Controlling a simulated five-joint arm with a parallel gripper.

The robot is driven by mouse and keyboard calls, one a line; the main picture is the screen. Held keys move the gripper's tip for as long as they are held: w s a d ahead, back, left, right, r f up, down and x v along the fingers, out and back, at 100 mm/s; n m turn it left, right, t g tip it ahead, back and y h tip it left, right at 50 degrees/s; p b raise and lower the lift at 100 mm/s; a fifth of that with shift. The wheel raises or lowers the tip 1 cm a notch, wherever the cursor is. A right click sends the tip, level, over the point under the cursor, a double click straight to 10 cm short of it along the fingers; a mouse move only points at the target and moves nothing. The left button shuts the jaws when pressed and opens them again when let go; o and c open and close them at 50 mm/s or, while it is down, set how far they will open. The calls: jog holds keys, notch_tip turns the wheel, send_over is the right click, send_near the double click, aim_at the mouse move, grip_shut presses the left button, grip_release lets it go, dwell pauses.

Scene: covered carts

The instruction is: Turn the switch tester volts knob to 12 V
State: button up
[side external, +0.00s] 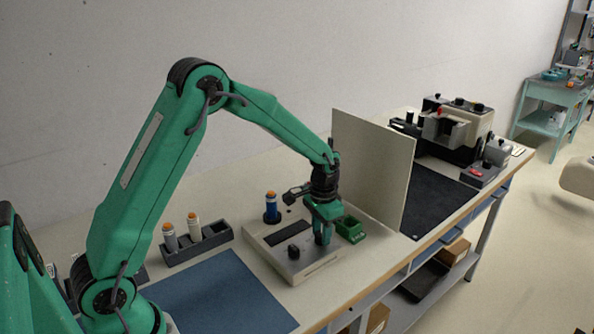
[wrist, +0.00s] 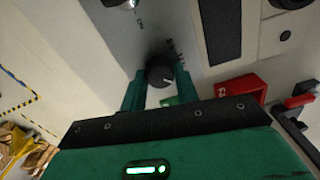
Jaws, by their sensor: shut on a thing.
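The switch tester is a flat beige box (side external: 262,238) on the bench, with a dark window in its top. My gripper (side external: 322,240) points down over the tester's right part in the side view. In the wrist view, a round black knob (wrist: 160,71) with a white pointer line sits between the two green fingers of my gripper (wrist: 160,77), which are shut on it. The pointer slants to the lower right in that view. Small dark marks are printed beside the knob, but I cannot read the volt values. The fingers hide the knob in the side view.
Another black knob (side external: 293,252) stands on the tester's front part. A green bin (side external: 350,229) is close beside my gripper. A pale upright panel (side external: 372,165) stands to the right. A blue mat (side external: 220,295) lies clear in front.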

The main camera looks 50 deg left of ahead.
jog(key=shift+n, duration=0.3)
jog(key=n, duration=0.3)
jog(key=shift+n, duration=2.4)
jog(key=shift+r, duration=0.1)
jog(key=o, duration=1)
jog(key=shift+r, duration=3.85)
